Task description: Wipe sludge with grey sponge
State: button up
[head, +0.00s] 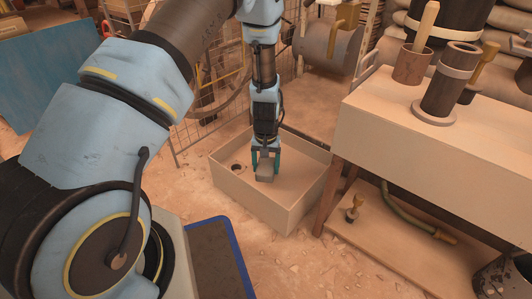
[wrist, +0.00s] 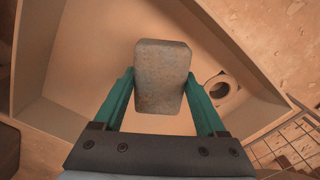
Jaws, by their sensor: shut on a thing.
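The grey sponge (wrist: 160,75) is a rounded block held between the two teal fingers of my gripper (wrist: 160,92) in the wrist view. In the head view my gripper (head: 265,160) points down inside a beige open box on the floor, with the sponge (head: 265,174) below its fingers. The box (head: 293,213) has low walls and a round drain-like hole (head: 238,167) at its left. That hole also shows right of the sponge in the wrist view (wrist: 221,89). I cannot tell whether the sponge touches the box floor. No sludge can be made out clearly.
A beige bench (head: 430,135) stands to the right with a brown cup (head: 411,66) and a dark cylinder (head: 450,80) on top. A lower shelf (head: 400,245) holds a hose. A wire mesh fence (head: 205,115) stands behind the box. Scraps lie on the floor.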

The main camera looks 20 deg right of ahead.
jog(key=shift+r+p, duration=1.65)
jog(key=shift+r, duration=0.6)
